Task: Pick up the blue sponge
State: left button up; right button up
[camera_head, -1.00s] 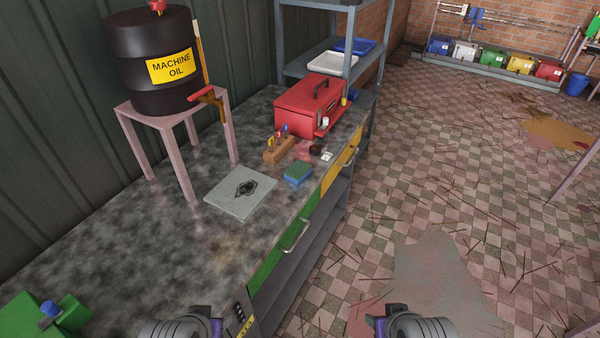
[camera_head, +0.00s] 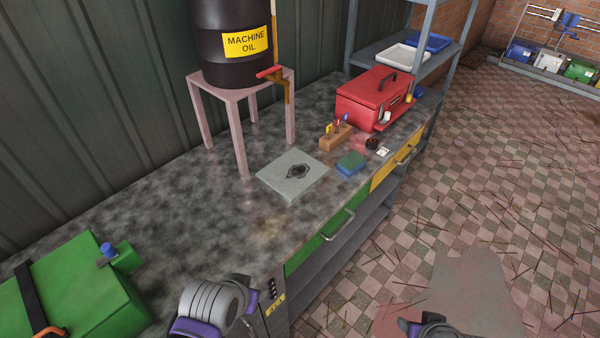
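The blue sponge (camera_head: 351,166) lies on the workbench near its front edge, to the right of a grey square plate with a dark mark (camera_head: 292,176). Its top is green and its sides are blue. Nothing touches it from above. Grey and purple parts of my two arms show at the bottom edge, well short of the sponge. The fingers of both grippers are outside the view.
A wooden block with small tools (camera_head: 335,136) and a red toolbox (camera_head: 372,101) stand behind the sponge. A machine oil drum (camera_head: 232,50) sits on a pink stand (camera_head: 239,132). A green box (camera_head: 75,295) is at lower left. Bare bench (camera_head: 165,190) lies between.

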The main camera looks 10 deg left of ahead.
aim_at(349, 164)
jog(key=i+l+u, duration=0.1)
jog(key=u, duration=0.65)
jog(key=i+l+u, duration=0.35)
jog(key=l, duration=0.3)
jog(key=i+l+u, duration=0.2)
jog(key=i+l, duration=0.15)
jog(key=l, duration=0.3)
jog(key=i+l, duration=0.1)
jog(key=l, duration=0.3)
